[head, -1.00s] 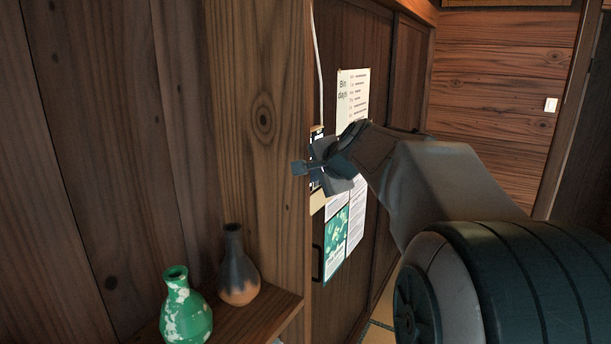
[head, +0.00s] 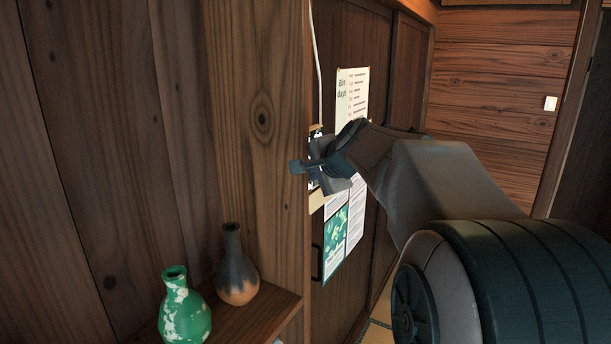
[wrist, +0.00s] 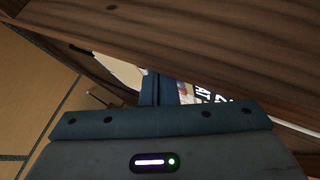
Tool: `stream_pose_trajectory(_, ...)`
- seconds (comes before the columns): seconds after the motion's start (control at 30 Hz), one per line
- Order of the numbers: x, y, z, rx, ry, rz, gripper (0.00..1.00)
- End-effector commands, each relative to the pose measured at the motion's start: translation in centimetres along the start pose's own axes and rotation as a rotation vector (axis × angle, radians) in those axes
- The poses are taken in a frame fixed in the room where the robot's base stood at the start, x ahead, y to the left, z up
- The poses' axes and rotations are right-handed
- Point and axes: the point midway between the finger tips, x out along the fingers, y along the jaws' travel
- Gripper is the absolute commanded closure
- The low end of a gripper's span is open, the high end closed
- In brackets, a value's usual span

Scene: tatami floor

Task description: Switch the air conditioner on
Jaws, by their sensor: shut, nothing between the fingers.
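My gripper (head: 299,167) is shut and empty, with its tip at the edge of the wooden post. In the wrist view its fingers (wrist: 149,90) point toward a printed panel or sheet (wrist: 187,93) with white letters on dark. In the head view a narrow strip of a dark and white item (head: 314,181) shows behind the fingers, mostly hidden. A pale cord (head: 319,70) runs down to that spot. I cannot tell whether it is the air conditioner's control, or whether the fingers touch it. No air conditioner unit is recognisable.
A "Bin days" sheet (head: 353,95) and a green poster (head: 336,244) hang on the dark sliding door. A green vase (head: 186,312) and a brown vase (head: 237,275) stand on a shelf (head: 272,309) below left.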

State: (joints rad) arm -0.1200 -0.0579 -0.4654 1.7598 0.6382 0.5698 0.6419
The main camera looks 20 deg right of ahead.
Motion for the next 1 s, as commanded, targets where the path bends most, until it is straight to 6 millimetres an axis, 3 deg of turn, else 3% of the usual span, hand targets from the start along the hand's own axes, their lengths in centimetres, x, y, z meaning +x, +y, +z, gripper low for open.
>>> stream_pose_trajectory(0.67, -1.3, 1.1, -0.9, 0.002, 0.003, 0.001, 1.00)
stream_pose_trajectory(1.0, -3.5, 2.8, -2.5, 0.003, 0.003, 0.000, 1.00)
